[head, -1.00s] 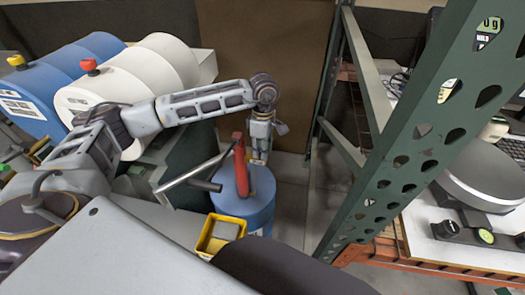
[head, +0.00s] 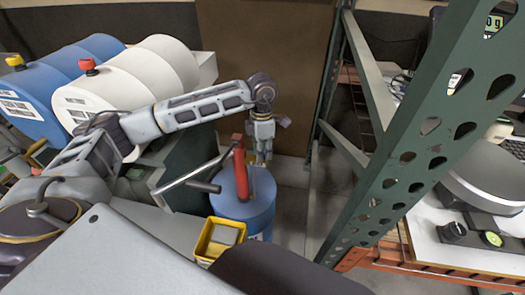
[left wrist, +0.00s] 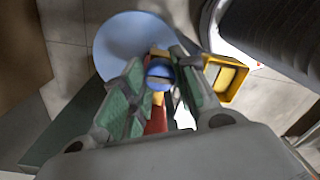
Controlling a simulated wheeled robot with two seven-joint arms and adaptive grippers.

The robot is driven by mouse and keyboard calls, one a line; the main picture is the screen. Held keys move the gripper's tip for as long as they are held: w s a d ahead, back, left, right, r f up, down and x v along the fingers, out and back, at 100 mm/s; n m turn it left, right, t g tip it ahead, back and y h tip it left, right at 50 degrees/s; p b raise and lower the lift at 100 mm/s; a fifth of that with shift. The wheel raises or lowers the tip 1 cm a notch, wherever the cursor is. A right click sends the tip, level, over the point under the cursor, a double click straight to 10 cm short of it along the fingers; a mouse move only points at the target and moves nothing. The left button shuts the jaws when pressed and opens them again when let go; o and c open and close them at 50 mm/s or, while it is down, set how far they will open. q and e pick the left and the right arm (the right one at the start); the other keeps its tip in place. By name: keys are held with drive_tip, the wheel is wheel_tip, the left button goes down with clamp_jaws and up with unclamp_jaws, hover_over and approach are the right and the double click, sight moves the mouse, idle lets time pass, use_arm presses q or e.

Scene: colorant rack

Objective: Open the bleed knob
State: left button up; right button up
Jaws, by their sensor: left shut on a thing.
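My left gripper (head: 262,158) reaches down from above to the top of the blue drum (head: 240,213), just right of the red upright pump part (head: 240,175). In the left wrist view, its two green-padded fingers (left wrist: 161,88) stand on either side of a small round blue knob (left wrist: 159,71), which I take for the bleed knob. The gripper is shut on this knob. The drum (left wrist: 120,42) and part of the red pump (left wrist: 155,122) show behind the fingers. In the head view the knob is hidden or too small to tell. My right gripper is not in view.
A yellow open box (head: 205,243) stands at the drum's near side and a grey lever (head: 188,177) extends left from the pump. A green perforated rack post (head: 425,140) rises to the right. White (head: 110,105) and blue (head: 35,100) barrels lie at left.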

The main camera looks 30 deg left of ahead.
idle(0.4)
use_arm(q)
drive_tip(key=o, duration=1.1)
drive_tip(key=shift+c, duration=0.2)
wheel_tip(320, 180, up, 12)
drive_tip(key=shift+w+a, duration=0.2)
idle(0.4)
